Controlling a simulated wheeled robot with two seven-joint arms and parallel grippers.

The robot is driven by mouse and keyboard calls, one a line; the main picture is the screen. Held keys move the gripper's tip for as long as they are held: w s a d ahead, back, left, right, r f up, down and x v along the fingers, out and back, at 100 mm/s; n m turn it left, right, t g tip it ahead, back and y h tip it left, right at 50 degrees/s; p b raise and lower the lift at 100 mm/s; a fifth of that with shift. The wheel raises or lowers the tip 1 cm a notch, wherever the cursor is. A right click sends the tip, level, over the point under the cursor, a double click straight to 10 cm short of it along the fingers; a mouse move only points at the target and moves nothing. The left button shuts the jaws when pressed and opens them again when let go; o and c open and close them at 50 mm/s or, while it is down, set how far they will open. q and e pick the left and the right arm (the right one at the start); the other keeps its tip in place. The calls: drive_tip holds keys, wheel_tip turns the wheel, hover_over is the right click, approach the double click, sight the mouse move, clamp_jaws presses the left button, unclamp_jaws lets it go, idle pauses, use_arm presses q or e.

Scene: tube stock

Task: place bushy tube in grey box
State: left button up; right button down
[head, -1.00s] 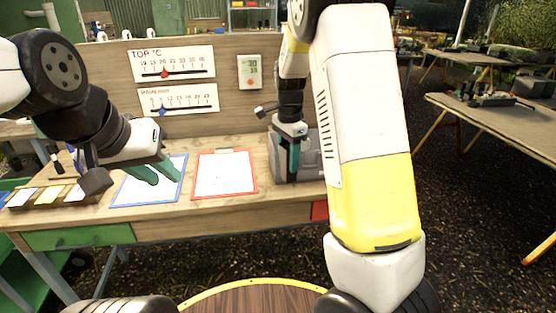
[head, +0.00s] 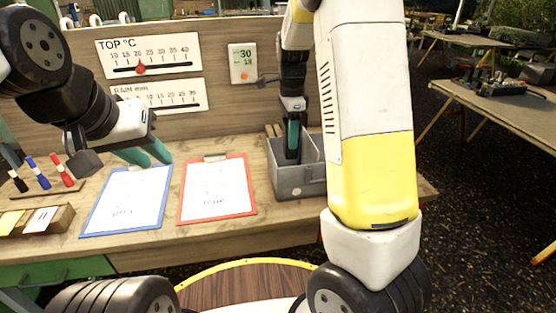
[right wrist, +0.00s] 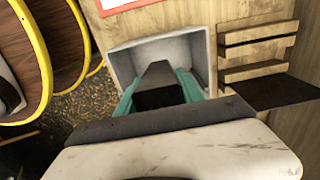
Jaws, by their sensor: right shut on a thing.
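The grey box (head: 298,183) stands on the workbench, right of the red clipboard; it also shows in the right wrist view (right wrist: 125,62). In the right wrist view the fingers (right wrist: 158,95) straddle a dark shape. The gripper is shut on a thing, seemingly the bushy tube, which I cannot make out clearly. My left gripper (head: 147,157) is open and empty above the blue clipboard.
The blue clipboard (head: 125,200) and red clipboard (head: 217,190) lie left of the box. Pens in a holder (head: 45,188) and a wooden block with cards (head: 38,220) are at far left. A wooden back panel (head: 220,95) rises behind.

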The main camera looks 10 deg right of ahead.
sight(290, 152)
drive_tip(key=f, duration=0.6)
drive_tip(key=shift+w+f, duration=0.2)
drive_tip(key=shift+f, duration=1.9)
drive_tip(key=shift+f, duration=0.1)
drive_tip(key=c, duration=0.7)
unclamp_jaws()
drive_tip(key=shift+c, duration=0.2)
